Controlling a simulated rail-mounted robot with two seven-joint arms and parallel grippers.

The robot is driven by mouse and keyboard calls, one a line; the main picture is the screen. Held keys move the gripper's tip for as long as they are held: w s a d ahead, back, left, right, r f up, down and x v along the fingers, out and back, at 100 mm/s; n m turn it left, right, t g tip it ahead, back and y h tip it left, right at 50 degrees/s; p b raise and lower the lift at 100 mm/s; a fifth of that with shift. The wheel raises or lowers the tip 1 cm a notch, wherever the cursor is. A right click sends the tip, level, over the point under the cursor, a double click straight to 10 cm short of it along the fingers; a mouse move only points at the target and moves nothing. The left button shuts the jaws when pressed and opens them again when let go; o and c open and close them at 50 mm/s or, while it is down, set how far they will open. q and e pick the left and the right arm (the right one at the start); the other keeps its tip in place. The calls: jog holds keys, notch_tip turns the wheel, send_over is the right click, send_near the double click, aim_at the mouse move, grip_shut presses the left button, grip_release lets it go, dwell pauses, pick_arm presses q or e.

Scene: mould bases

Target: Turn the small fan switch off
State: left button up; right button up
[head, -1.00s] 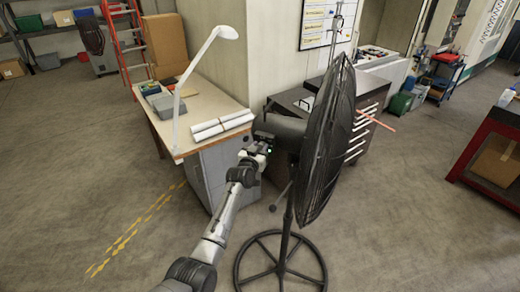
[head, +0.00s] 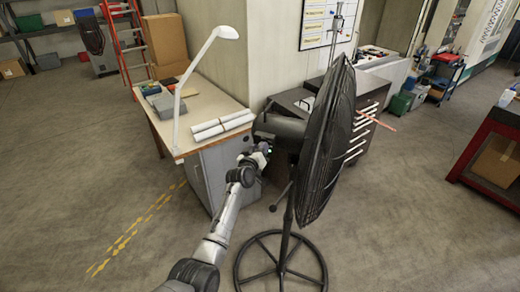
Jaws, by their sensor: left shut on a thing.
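A black pedestal fan (head: 325,145) stands on a round ring base (head: 281,268), its caged head turned to the right. Its dark motor housing (head: 279,128) points left. My left gripper (head: 266,150) is at the lower left of the housing, shut on a small part there. The fan switch itself is too small and too hidden by the gripper to make out. A small greenish light shows at the gripper. My right gripper is not in view.
A workbench (head: 222,95) with a white lamp (head: 178,105) and paper rolls (head: 222,126) stands behind left. A dark drawer cabinet (head: 372,105) is behind the fan. A red-framed shelf (head: 490,150) is at right.

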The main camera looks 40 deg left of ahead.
pick_arm(q)
jog(key=shift+f+n+p, duration=0.1)
jog(key=shift+n+p, duration=0.4)
jog(key=shift+n, duration=5.8)
jog(key=o, duration=0.9)
jog(key=shift+s, duration=0.1)
